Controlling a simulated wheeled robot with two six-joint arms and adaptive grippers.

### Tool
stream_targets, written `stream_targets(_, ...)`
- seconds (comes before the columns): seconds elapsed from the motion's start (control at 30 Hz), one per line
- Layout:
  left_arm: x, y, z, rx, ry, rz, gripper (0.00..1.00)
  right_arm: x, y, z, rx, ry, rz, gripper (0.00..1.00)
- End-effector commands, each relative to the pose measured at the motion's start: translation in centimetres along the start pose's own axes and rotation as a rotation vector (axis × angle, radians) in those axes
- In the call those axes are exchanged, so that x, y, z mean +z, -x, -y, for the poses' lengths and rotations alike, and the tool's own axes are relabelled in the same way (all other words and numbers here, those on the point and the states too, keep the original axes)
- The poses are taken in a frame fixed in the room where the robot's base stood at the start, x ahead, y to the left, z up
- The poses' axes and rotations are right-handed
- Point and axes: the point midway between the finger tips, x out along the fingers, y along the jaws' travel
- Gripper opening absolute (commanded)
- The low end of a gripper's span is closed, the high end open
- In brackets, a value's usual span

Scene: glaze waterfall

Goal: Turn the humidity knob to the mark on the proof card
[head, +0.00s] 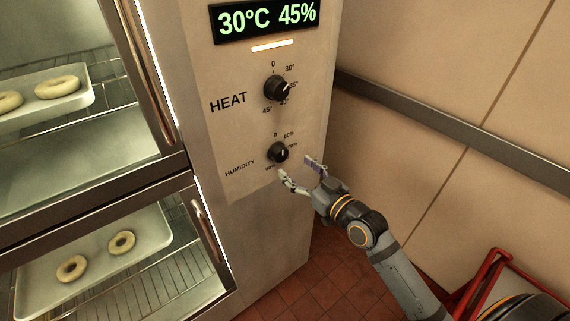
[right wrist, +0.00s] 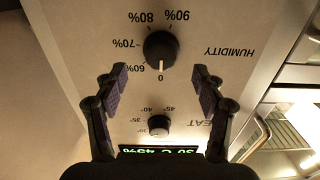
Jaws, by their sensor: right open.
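The black round humidity knob (head: 278,152) is on the oven's control panel, below the heat knob. In the right wrist view the humidity knob (right wrist: 161,48) appears upside down, with its white pointer line at 0. Its printed scale runs through 60%, 70%, 80% and 90%. My right gripper (head: 298,168) is open and empty, just below and right of the knob in the head view. In the right wrist view its two fingers (right wrist: 160,78) are spread wide, with nothing between the pads. The proof card is not in view. My left gripper is not in view.
The heat knob (head: 276,88) sits above, under a lit display (head: 264,19) reading 30°C 45%. Glass doors with trays of rings (head: 58,87) stand at left. A wall rail (head: 440,116) runs at right. A red-framed object (head: 490,280) stands at lower right.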

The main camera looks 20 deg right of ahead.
Motion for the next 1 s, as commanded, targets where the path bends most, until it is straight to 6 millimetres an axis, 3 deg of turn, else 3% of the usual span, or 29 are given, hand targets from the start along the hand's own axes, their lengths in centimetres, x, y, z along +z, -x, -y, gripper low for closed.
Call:
stream_targets(0.03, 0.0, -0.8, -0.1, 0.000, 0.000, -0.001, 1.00, 0.0, -1.1, 0.1, -0.003, -0.007, -0.010, 0.70)
stream_targets(0.3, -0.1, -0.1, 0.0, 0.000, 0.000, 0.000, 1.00, -0.3, -5.2, 0.1, -0.002, -0.003, -0.001, 0.70)
stream_targets(0.67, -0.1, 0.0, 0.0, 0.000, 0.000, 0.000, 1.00, -0.1, -5.9, 0.1, -0.003, 0.001, 0.001, 0.70)
stream_targets(1.0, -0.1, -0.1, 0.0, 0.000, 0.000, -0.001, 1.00, -0.1, -5.8, 0.1, -0.003, 0.000, 0.001, 0.25)
